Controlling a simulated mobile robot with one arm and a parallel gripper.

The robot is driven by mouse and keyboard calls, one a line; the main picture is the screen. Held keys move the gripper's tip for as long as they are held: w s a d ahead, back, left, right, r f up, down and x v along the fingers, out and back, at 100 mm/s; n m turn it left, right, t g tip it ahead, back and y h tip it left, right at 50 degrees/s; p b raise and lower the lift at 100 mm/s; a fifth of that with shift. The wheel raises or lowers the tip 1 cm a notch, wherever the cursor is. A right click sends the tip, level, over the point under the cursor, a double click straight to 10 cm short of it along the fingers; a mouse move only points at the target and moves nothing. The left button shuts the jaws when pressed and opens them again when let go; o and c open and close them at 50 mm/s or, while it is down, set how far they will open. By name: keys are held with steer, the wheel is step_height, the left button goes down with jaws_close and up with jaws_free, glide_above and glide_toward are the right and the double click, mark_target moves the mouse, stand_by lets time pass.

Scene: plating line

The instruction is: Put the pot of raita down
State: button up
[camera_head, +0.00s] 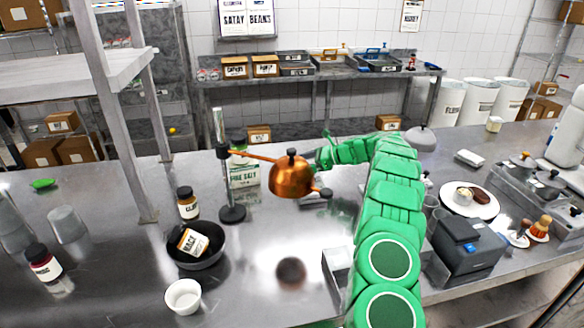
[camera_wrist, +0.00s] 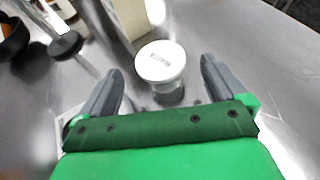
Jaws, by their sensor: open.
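The pot of raita (camera_wrist: 160,62) shows in the wrist view as a small round pot with a white labelled top. It looks upright above or on the steel counter; contact with the counter is hard to tell. My gripper (camera_wrist: 161,68) is open, with one grey finger on each side of the pot and a visible gap to both. In the head view the end of my arm is behind the copper heat lamp (camera_head: 291,177), and I cannot make out the pot there.
A fine salt box (camera_head: 244,174) and the lamp's black base (camera_head: 232,214) stand left of my gripper. A white bowl (camera_head: 183,296) is at the front. Bare counter (camera_head: 265,235) lies between pan and arm.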

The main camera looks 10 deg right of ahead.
steer(key=shift+v, duration=2.5)
steer(key=shift+r, duration=0.1)
steer(key=s+a+r+n+g, duration=0.1)
steer(key=s+a+r+n, duration=0.1)
steer(key=s+a+r, duration=0.5)
steer(key=s+a+r+n+g, duration=0.1)
steer(key=a+r, duration=0.4)
steer(key=r, duration=0.6)
steer(key=s+a+r+n+g+h, duration=0.1)
steer(key=s+a+r+n+h, duration=0.2)
steer(key=s+a, duration=0.55)
steer(key=s+f+n+g+h, duration=0.25)
steer(key=s+n, duration=0.35)
steer(key=s, duration=1.1)
steer(key=s+f+n+g+h, duration=0.1)
steer(key=s+f+n+h, duration=0.3)
steer(key=s, duration=1.4)
steer(key=s+d+f+n+h, duration=0.1)
steer(key=s+d+f+n, duration=0.1)
steer(key=s, duration=0.5)
steer(key=s+d+f+n+h, duration=0.1)
steer(key=s+d+n, duration=0.3)
steer(key=s, duration=0.3)
steer(key=shift+d+f+h, duration=0.35)
steer(key=shift+d+f, duration=0.05)
steer(key=shift+d, duration=0.1)
steer(key=shift+g, duration=0.25)
